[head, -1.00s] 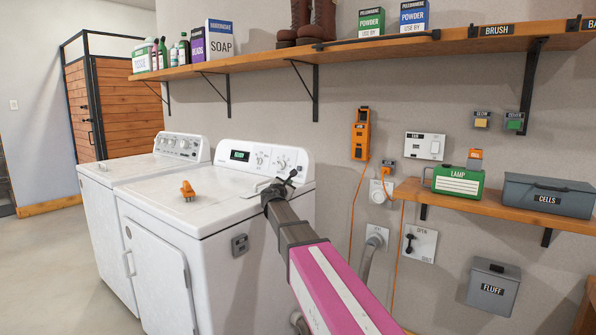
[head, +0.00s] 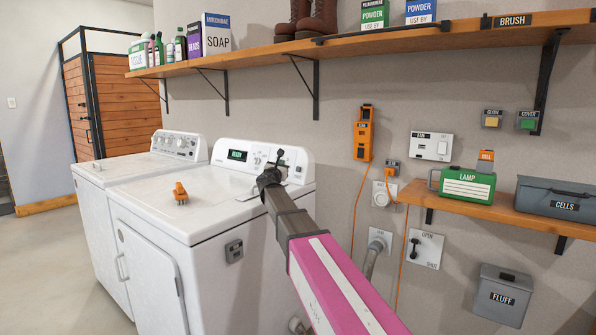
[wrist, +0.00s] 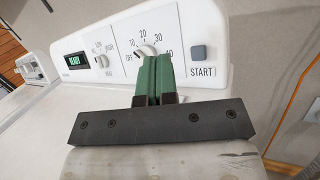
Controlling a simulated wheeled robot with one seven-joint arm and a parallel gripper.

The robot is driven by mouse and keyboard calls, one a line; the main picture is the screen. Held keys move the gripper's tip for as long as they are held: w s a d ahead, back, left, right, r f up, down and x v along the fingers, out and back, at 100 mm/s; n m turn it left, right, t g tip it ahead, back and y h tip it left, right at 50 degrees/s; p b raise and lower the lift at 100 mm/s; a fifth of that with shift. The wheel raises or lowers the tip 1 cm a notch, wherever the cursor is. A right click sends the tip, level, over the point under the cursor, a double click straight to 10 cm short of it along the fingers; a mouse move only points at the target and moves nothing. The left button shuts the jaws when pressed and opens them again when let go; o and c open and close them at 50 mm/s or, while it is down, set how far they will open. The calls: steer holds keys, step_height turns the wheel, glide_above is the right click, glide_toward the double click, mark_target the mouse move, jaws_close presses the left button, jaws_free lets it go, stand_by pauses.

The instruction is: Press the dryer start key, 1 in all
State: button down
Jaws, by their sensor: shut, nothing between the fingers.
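The dryer (head: 165,225) stands against the wall, with its control panel (head: 262,160) at the back of its top. In the wrist view the start key (wrist: 198,52) is a small grey square button above the word START, at the right of the panel. Left of it is a timer dial (wrist: 147,50), partly hidden by the fingers. A lit display (wrist: 75,62) reads READY. My gripper (wrist: 155,58) is shut and empty. Its green fingertips show in front of the dial, left of the start key. In the head view my gripper (head: 279,155) is before the panel and hides part of it.
A washer (head: 180,147) stands left of the dryer. An orange object (head: 180,193) lies on the dryer top. A long shelf (head: 350,48) runs above. A lower shelf (head: 480,210) at right holds a green LAMP box (head: 467,185) and a grey CELLS box (head: 560,199).

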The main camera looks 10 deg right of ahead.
steer(key=shift+w+d+f, duration=0.45)
steer(key=shift+w+d, duration=0.55)
steer(key=shift+w+d+f, duration=0.45)
steer(key=shift+w+d, duration=0.5)
steer(key=shift+d, duration=0.05)
steer(key=shift+w+d+f, duration=0.45)
steer(key=shift+w+d, duration=0.55)
steer(key=shift+w, duration=0.1)
steer(key=shift+w+d+f, duration=0.15)
steer(key=shift+w+d, duration=0.05)
steer(key=shift+d, duration=0.1)
steer(key=shift+w+d+f, duration=0.15)
steer(key=shift+w+d, duration=0.2)
stand_by(1.1)
steer(key=shift+a, duration=0.1)
steer(key=shift+s+a+r, duration=0.3)
steer(key=shift+s+a, duration=0.25)
steer(key=shift+s, duration=0.1)
stand_by(0.3)
steer(key=shift+s+a+r, duration=0.4)
steer(key=shift+s+a, duration=0.45)
steer(key=shift+s+a+r, duration=0.35)
steer(key=shift+s+a, duration=0.45)
